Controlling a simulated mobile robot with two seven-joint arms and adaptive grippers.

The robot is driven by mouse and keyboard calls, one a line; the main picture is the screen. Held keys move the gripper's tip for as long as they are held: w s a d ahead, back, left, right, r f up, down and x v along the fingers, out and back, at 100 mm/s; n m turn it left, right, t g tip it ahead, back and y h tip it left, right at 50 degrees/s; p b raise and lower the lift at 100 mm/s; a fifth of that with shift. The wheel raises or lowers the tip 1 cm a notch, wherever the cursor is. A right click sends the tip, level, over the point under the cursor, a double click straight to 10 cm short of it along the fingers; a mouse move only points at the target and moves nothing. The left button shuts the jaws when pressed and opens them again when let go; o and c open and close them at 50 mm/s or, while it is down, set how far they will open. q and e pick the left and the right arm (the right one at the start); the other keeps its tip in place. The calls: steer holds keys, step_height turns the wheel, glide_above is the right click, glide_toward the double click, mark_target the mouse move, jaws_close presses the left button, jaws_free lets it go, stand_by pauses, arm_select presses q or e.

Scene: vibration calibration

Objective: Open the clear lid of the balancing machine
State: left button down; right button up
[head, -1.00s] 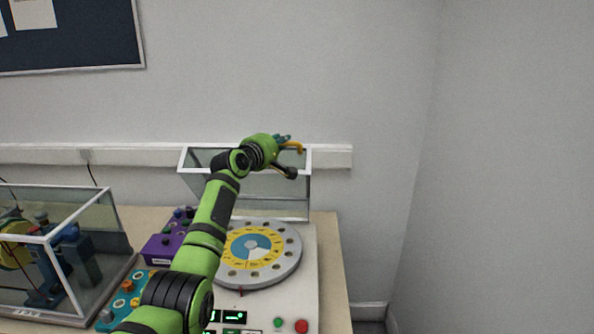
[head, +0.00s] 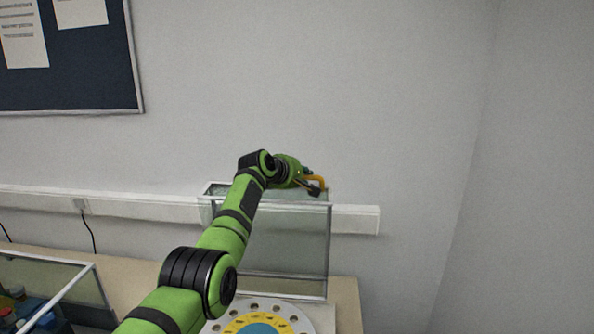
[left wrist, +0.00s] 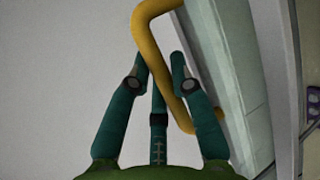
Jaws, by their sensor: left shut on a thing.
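The clear lid (head: 290,245) of the balancing machine stands raised, close to upright, at the back of the machine in the head view. Its yellow handle (head: 319,179) is at the upper right corner of the lid. The handle also shows large in the left wrist view (left wrist: 152,50), passing between the dark teal fingers. My left gripper (head: 312,184) is shut on the handle. The machine's round disc (head: 258,316), with yellow and blue rings, shows in part at the bottom edge. My right gripper is not in view.
A glass-sided case (head: 85,290) with a white frame stands at the lower left. White trunking (head: 120,203) runs along the wall just behind the lid. A notice board (head: 85,90) hangs at upper left. The wall space above and to the right is clear.

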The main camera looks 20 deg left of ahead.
arm_select(q)
steer(key=shift+w+f, duration=0.15)
steer(key=shift+f, duration=0.4)
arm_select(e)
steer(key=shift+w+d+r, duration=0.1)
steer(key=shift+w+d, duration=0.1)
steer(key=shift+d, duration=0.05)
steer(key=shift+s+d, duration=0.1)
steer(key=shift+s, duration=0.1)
arm_select(q)
steer(key=c, duration=1.2)
jaws_free()
steer(key=shift+o, duration=0.6)
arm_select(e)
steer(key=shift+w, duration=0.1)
arm_select(q)
steer(key=shift+r, duration=0.1)
